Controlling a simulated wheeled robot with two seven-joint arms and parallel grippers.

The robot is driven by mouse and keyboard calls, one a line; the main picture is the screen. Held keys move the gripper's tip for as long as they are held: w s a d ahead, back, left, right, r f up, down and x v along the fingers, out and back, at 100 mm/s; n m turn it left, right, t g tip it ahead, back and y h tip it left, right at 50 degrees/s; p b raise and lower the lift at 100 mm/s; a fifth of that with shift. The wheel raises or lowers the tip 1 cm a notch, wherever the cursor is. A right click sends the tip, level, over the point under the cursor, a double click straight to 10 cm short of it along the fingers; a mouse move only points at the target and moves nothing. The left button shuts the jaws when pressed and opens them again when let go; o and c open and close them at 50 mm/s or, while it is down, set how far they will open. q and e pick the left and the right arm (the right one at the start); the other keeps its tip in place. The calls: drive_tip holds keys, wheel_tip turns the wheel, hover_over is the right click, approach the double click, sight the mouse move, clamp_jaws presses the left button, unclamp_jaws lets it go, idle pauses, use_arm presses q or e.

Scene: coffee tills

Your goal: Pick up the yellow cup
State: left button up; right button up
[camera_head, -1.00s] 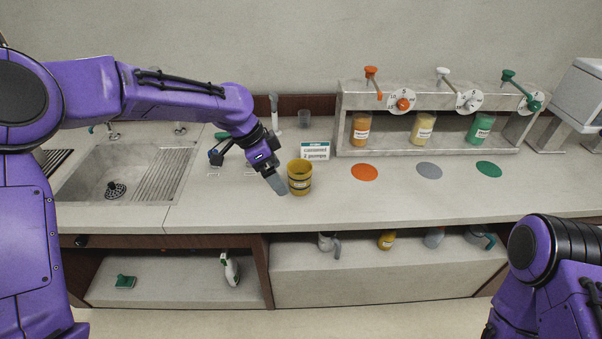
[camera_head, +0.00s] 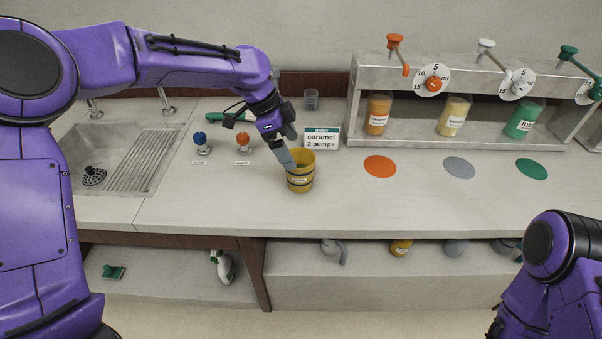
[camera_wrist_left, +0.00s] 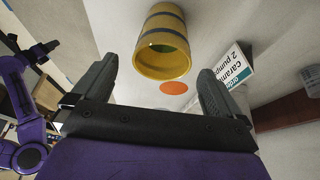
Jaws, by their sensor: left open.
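The yellow cup (camera_head: 300,174) stands upright on the counter, with dark bands and a small label on its side. My left gripper (camera_head: 288,146) is at the cup's upper left in the head view, one finger overlapping the cup's left rim. In the left wrist view the yellow cup (camera_wrist_left: 163,45) appears beyond and between the two spread fingers of the left gripper (camera_wrist_left: 158,85), with nothing held. Whether a finger touches the cup cannot be told. My right arm shows at the lower right of the head view, but its gripper is out of frame.
A caramel order card (camera_head: 321,138) stands just behind the cup. Blue (camera_head: 201,144) and orange (camera_head: 243,144) knobs are to the left, beside the sink (camera_head: 120,160). A pump rack (camera_head: 450,75) stands at the right. The counter front is clear.

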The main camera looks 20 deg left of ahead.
sight(300, 161)
use_arm(q)
drive_tip(key=x, duration=0.2)
drive_tip(key=p+x, duration=0.1)
drive_tip(key=x, duration=0.3)
drive_tip(key=shift+w+d+f, duration=0.1)
drive_tip(key=shift+w+d, duration=0.1)
drive_tip(key=shift+w, duration=0.1)
drive_tip(key=shift+s, duration=0.1)
drive_tip(key=c, duration=1.1)
